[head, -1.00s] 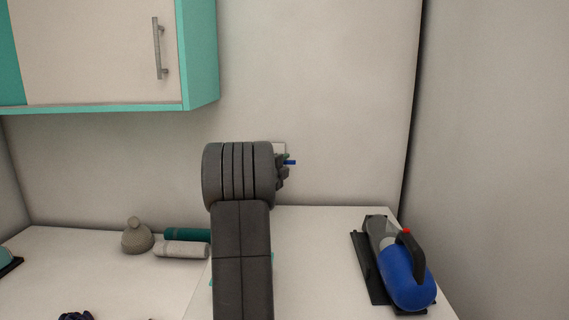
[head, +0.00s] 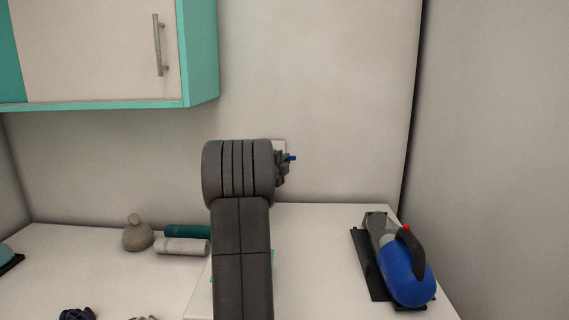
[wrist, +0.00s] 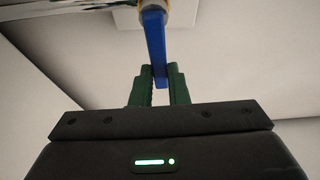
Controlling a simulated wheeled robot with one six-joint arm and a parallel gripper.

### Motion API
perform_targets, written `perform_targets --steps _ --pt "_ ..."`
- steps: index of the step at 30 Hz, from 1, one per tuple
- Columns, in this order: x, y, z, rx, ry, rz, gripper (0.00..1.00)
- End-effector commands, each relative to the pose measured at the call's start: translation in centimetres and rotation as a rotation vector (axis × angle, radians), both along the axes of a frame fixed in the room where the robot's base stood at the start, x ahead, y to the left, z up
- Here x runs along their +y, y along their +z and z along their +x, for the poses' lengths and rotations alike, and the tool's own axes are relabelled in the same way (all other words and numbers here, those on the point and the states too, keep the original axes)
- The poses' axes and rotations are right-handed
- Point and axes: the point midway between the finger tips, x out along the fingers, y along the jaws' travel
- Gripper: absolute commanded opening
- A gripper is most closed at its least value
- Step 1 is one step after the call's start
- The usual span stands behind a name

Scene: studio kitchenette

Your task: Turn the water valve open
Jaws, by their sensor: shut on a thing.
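The water valve has a blue lever handle (wrist: 155,45) that shows in the wrist view, hanging from a fitting (wrist: 153,8) at the top edge. My gripper (wrist: 158,80) has green fingers closed on the lower end of the blue handle. There my gripper (head: 284,162) is mostly hidden behind my dark arm.
A blue handheld vacuum (head: 401,268) stands on a black base on the right counter. A grey lidded pot (head: 137,236) and two rolls, teal (head: 187,232) and white (head: 182,247), lie to the left. A wall cabinet (head: 100,52) hangs at upper left.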

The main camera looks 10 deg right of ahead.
Motion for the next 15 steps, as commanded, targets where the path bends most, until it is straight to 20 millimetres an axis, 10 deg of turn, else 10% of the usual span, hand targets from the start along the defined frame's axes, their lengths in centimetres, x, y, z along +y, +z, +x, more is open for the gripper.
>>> perform_targets --steps 15 --pt "0.6 1.7 0.1 0.085 0.000 -0.418 0.00"
